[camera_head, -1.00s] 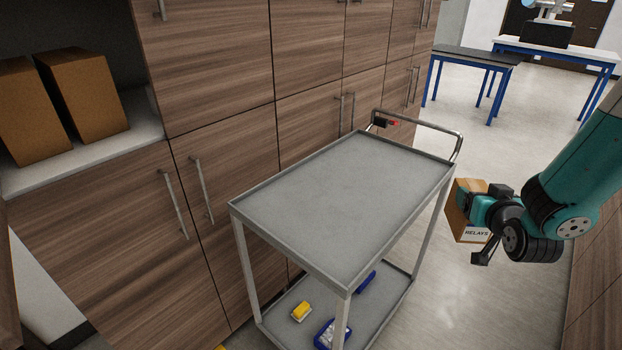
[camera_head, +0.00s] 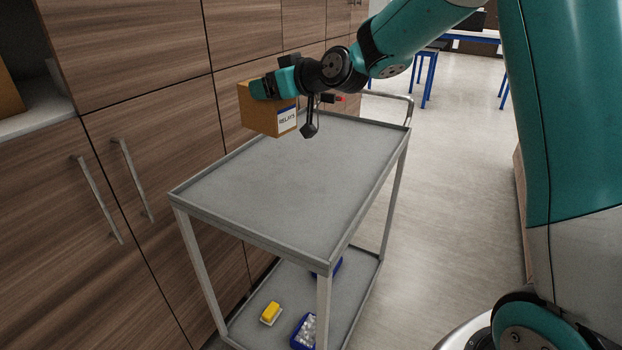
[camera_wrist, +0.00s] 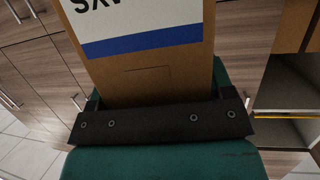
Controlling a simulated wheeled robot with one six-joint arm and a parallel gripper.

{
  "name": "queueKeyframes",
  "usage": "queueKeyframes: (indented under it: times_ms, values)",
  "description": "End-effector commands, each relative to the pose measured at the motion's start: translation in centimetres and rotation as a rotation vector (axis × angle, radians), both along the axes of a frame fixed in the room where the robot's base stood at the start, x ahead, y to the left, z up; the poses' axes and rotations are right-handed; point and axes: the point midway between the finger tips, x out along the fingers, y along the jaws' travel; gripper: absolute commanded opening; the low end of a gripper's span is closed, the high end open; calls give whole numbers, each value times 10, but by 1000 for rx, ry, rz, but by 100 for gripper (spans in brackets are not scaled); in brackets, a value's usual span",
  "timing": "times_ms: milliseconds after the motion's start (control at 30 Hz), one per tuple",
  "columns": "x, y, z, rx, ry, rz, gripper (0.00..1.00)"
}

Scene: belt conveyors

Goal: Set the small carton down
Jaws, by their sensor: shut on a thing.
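The small carton (camera_head: 262,112) is a brown box with a white and blue label that reads RELAYS. My gripper (camera_head: 272,86) is shut on it and holds it in the air over the far left part of the grey cart's top shelf (camera_head: 285,190). In the wrist view the carton (camera_wrist: 150,75) fills the space between the fingers, with its label upside down. The carton appears apart from the shelf; the exact height is hard to tell.
The cart's top is bare, with a raised rim. Its lower shelf (camera_head: 345,300) holds a yellow item (camera_head: 270,313) and a blue bin (camera_head: 304,332). Open floor (camera_head: 440,170) lies to the right.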

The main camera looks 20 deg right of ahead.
Motion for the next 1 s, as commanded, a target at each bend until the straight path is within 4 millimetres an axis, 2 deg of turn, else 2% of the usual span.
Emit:
queueKeyframes:
  times_ms: [167, 267, 700, 800, 1000]
  values:
    - [-9, 12, 15, 0, 1, 125, 27]
    - [-11, 14, 7, 1, 9, 145, 27]
    - [-12, 13, -111, 4, 12, 140, 27]
    - [-12, 13, -128, 5, 12, 140, 27]
    - [-12, 13, -146, 3, 8, 140, 27]
